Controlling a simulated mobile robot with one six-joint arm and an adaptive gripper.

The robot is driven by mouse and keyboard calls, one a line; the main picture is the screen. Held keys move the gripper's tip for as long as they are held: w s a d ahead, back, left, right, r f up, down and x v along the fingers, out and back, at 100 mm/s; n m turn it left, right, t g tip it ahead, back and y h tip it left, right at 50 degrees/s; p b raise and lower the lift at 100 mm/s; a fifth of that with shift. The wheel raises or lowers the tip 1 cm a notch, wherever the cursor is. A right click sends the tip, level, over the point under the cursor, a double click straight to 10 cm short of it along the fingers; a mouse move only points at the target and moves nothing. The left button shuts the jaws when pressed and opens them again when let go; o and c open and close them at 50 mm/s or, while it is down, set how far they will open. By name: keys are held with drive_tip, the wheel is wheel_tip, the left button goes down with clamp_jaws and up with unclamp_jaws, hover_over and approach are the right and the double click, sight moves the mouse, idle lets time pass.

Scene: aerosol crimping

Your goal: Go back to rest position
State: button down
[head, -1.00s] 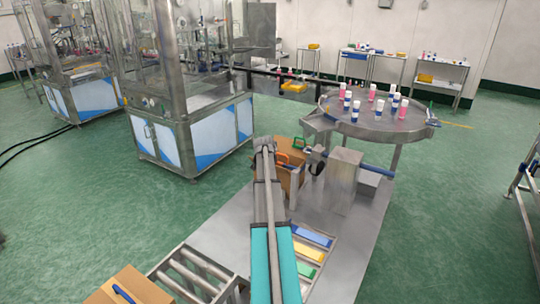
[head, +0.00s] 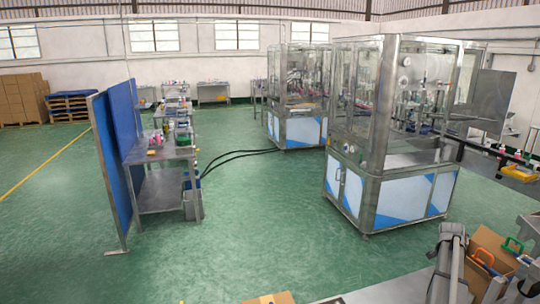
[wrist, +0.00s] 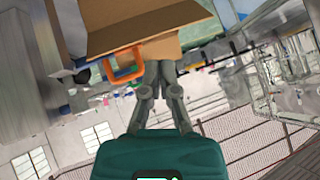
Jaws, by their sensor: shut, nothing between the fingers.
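In the wrist view, my gripper (wrist: 160,72) points up the picture, its two grey fingers shut and holding nothing. An open cardboard box (wrist: 150,25) lies beyond the fingertips; I cannot tell how far apart they are. In the head view, my grey arm stands at the lower right, and the gripper itself cannot be made out there.
A glass-walled machine (head: 390,190) stands right of centre, with a second machine (head: 300,128) behind it. A steel bench (head: 160,155) and blue partition (head: 118,150) stand left. Another cardboard box (head: 270,298) is at the bottom edge.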

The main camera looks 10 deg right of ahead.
drive_tip(key=w+a+f+n+y, duration=0.2)
drive_tip(key=a+n+y, duration=0.15)
drive_tip(key=a, duration=1.55)
drive_tip(key=w+a+f+n+y, duration=0.25)
drive_tip(key=a+n, duration=0.25)
drive_tip(key=a, duration=1.5)
drive_tip(key=s+a+n+g, duration=0.1)
drive_tip(key=s+a+n, duration=0.2)
drive_tip(key=a, duration=0.6)
drive_tip(key=s+a+n+g+y, duration=0.1)
drive_tip(key=s+a+n, duration=0.2)
drive_tip(key=a, duration=0.7)
drive_tip(key=s+a+f+n+g+y, duration=0.1)
drive_tip(key=s+a+n+g, duration=0.1)
drive_tip(key=s+a, duration=0.5)
drive_tip(key=shift+a+n, duration=0.65)
drive_tip(key=shift+a, duration=0.85)
